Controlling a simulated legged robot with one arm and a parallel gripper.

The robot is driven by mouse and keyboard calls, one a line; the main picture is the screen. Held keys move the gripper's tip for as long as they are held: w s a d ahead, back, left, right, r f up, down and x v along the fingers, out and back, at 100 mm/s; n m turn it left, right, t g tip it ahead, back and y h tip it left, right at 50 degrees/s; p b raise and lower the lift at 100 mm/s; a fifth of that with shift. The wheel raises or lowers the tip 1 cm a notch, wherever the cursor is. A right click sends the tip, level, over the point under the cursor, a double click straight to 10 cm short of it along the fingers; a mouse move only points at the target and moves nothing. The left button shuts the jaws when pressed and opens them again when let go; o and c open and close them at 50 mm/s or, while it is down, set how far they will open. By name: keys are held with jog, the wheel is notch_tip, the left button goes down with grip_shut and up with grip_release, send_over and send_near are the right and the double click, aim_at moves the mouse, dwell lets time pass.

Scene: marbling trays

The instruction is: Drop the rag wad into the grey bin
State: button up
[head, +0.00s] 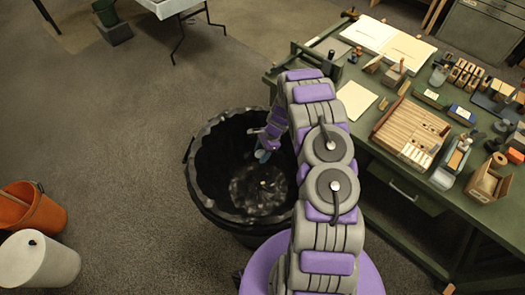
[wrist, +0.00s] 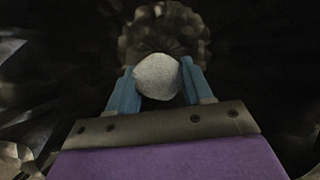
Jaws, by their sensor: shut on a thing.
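My gripper (wrist: 157,82) is shut on the rag wad (wrist: 157,76), a pale grey, rounded lump between its two blue fingers in the wrist view. In the head view my gripper (head: 262,155) is over the open mouth of the grey bin (head: 212,205), inside its rim outline. The bin has a dark, crinkled liner, and the liner (wrist: 165,25) fills the wrist view behind the wad. The wad itself is hard to make out in the head view. How deep the gripper sits in the bin is not clear.
A green workbench (head: 385,165) with many tools and a wooden tray (head: 411,133) stands close on the right of the bin. The carpet (head: 120,140) between is clear.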

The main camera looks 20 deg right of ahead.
jog(key=shift+a+r, duration=0.1)
jog(key=shift+a, duration=0.05)
jog(key=o, duration=0.7)
jog(key=shift+a, duration=0.1)
jog(key=o, duration=0.3)
jog(key=shift+o, duration=0.4)
jog(key=shift+d, duration=0.4)
jog(key=shift+r, duration=0.4)
jog(key=p+v, duration=0.2)
jog(key=v, duration=1.4)
jog(key=shift+d+p, duration=0.25)
jog(key=shift+p, duration=0.1)
jog(key=shift+r, duration=0.15)
